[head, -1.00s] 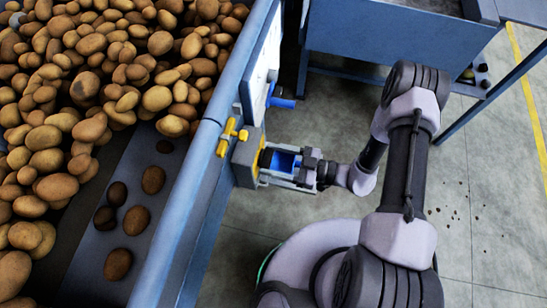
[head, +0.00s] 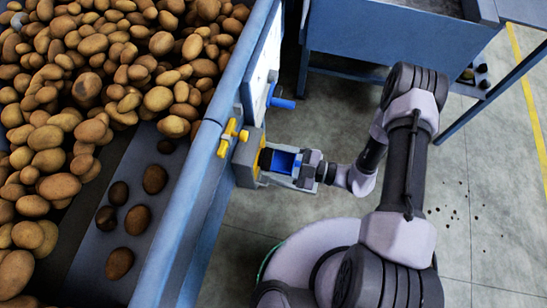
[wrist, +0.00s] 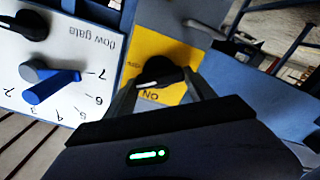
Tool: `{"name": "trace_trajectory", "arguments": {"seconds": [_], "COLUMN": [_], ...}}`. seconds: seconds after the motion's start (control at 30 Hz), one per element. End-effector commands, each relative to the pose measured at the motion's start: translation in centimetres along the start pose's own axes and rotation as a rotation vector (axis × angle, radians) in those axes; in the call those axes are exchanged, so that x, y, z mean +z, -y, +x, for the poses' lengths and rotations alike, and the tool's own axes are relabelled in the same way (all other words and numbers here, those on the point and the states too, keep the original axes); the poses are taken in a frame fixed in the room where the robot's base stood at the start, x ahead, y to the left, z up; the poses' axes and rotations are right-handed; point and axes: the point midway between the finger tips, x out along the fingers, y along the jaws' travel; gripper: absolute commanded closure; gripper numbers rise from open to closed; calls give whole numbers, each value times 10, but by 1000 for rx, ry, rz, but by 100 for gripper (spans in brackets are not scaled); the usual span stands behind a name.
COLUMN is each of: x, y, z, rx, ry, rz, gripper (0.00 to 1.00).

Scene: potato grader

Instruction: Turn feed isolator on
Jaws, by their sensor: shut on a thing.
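The feed isolator is a grey box (head: 247,165) on the side of the blue machine frame in the head view. In the wrist view its yellow plate (wrist: 172,60) carries a black knob (wrist: 165,72) with a white mark. Upside-down lettering "ON" is readable below the knob, and the mark points to the lower left, toward that side. My gripper (head: 269,160) reaches the isolator from the right. In the wrist view my gripper (wrist: 163,84) has its fingers on both sides of the knob, shut on it. The fingertips partly hide the plate.
A white "flow gate" panel (wrist: 85,62) with a blue handle (wrist: 52,86) and a numbered scale is beside the isolator. A yellow handle (head: 229,136) sits on the frame rail. Potatoes (head: 60,120) fill the left. Open floor (head: 220,265) lies below the isolator.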

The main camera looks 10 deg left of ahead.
Motion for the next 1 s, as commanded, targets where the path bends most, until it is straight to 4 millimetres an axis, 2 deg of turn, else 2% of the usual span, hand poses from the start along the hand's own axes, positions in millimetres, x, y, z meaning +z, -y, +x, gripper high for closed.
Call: {"name": "trace_trajectory", "arguments": {"seconds": [0.7,1.0], "x": [1,2], "y": [3,4], "z": [0,0], "rx": [-1,-1], "ry": [0,0], "rz": [-665,-872], "gripper": [77,77]}}
